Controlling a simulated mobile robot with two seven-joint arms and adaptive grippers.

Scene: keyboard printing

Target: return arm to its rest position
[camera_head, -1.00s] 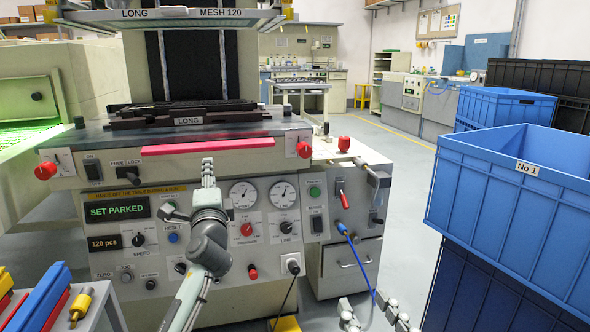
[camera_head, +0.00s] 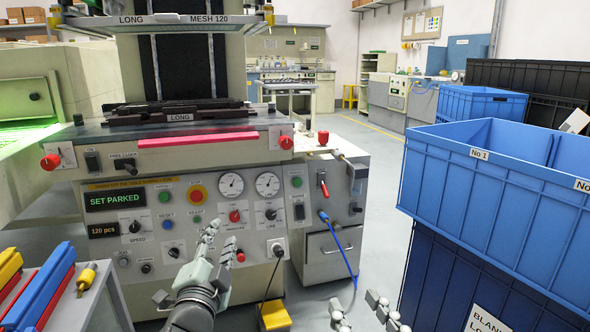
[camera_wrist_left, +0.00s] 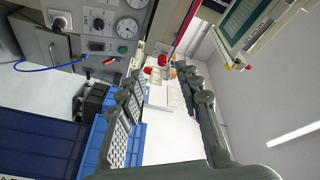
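My left gripper (camera_head: 187,264) is in the lower middle of the head view, in front of the printing machine's control panel (camera_head: 120,228) and apart from it. In the left wrist view its two fingers (camera_wrist_left: 165,92) stand apart with nothing between them. My right gripper (camera_head: 360,311) shows only by its fingertips at the bottom edge of the head view. Those fingertips are apart and nothing shows between them. The rest of the right arm is out of view. The panel display reads SET PARKED.
A blue crate (camera_head: 440,187) marked No 1 stands on another crate at the right, near my right gripper. A side table (camera_head: 88,302) with blue and yellow bars is at the lower left. A blue cable (camera_head: 340,252) hangs from the side cabinet (camera_head: 322,273). Floor is clear between cabinet and crates.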

